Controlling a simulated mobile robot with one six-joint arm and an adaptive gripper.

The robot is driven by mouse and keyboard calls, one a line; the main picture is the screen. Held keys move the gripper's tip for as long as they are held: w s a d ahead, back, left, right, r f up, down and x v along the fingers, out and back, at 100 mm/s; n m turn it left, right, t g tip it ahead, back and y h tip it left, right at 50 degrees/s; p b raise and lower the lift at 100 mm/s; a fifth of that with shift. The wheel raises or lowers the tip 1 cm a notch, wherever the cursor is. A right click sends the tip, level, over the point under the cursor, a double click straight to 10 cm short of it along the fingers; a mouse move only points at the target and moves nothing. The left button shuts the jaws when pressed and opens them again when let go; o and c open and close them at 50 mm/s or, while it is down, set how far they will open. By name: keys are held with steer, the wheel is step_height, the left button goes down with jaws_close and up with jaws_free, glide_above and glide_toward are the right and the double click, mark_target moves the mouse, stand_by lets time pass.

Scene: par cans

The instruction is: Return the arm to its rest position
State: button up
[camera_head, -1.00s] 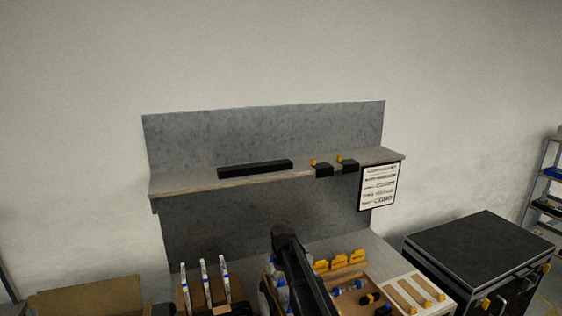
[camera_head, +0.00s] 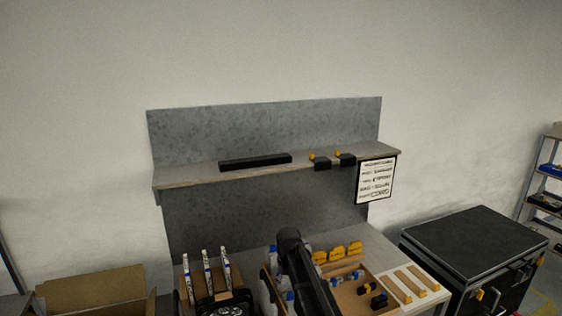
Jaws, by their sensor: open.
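My own dark arm (camera_head: 303,272) rises from the bottom edge, right of the middle, in front of the workbench. Its rounded upper end stands over the bench, below the shelf. My gripper is not in view, so I cannot see its fingers or what is near them. A black round thing with a spotted face, perhaps a par can (camera_head: 230,309), shows at the bottom edge and is partly cut off.
The shelf (camera_head: 195,178) carries a long black bar (camera_head: 255,162) and two small black blocks. A black case (camera_head: 475,240) stands right of the bench. An open cardboard box (camera_head: 95,285) is at lower left. A wooden tray (camera_head: 352,300) holds small parts.

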steer(key=s+d+f+m+b, duration=0.2)
steer(key=s+d+f+b, duration=0.2)
steer(key=s+d, duration=0.3)
steer(key=s+d+f+m+b, duration=0.1)
steer(key=s+d+f+b, duration=0.4)
steer(key=s, duration=1)
steer(key=d, duration=0.3)
steer(key=shift+m, duration=0.4)
steer(key=shift+a, duration=0.1)
stand_by(1.4)
